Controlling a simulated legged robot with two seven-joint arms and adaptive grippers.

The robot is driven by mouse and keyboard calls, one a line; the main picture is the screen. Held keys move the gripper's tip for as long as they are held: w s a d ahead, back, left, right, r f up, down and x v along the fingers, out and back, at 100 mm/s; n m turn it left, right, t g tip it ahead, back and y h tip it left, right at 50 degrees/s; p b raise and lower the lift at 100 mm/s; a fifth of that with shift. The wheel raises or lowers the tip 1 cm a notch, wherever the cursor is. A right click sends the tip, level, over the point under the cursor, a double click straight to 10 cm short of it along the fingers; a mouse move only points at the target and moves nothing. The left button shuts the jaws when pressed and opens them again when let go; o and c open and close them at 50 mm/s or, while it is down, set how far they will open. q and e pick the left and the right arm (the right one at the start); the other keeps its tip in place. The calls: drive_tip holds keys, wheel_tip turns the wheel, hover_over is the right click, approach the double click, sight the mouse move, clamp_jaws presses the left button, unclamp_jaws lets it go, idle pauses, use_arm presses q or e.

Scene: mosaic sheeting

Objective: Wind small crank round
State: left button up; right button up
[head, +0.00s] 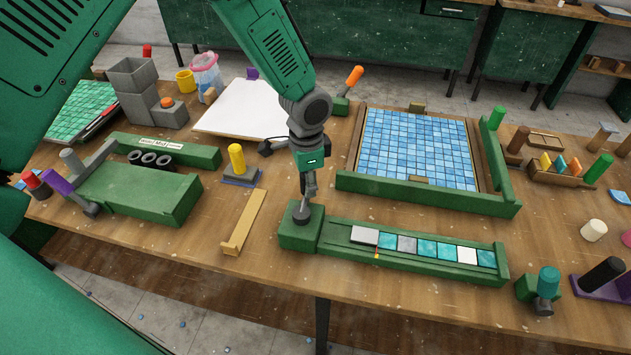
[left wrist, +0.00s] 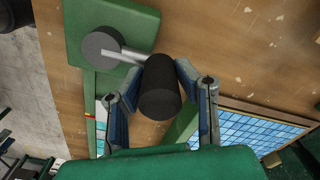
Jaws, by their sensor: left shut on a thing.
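The small crank sits on a green box (head: 299,236) at the left end of a green tile channel (head: 415,263). In the left wrist view the crank has a round grey hub (left wrist: 104,46), a short metal arm (left wrist: 136,55) and a black knob (left wrist: 160,90). My left gripper (head: 309,187) is over the box from above and shut on the black knob, with one finger on each side of it in the left wrist view (left wrist: 158,95). In the head view the gripper hides most of the knob. My right gripper is not in view.
The channel holds a grey block (head: 364,235) and a row of teal, grey and white tiles. Behind it is a framed blue mosaic sheet (head: 418,148). The table's front edge is close to the box.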

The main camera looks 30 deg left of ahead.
use_arm(q)
drive_tip(key=shift+s+a+f, duration=0.1)
drive_tip(key=shift+s+a, duration=0.1)
drive_tip(key=shift+a, duration=0.25)
drive_tip(key=shift+s+a+f, duration=0.1)
drive_tip(key=shift+s+a, duration=0.1)
drive_tip(key=shift+a, duration=0.2)
drive_tip(key=o, duration=0.9)
drive_tip(key=shift+c, duration=0.2)
drive_tip(key=shift+o, duration=1.2)
drive_tip(key=shift+w, duration=0.15)
wheel_tip(320, 180, up, 12)
drive_tip(key=shift+f, duration=0.15)
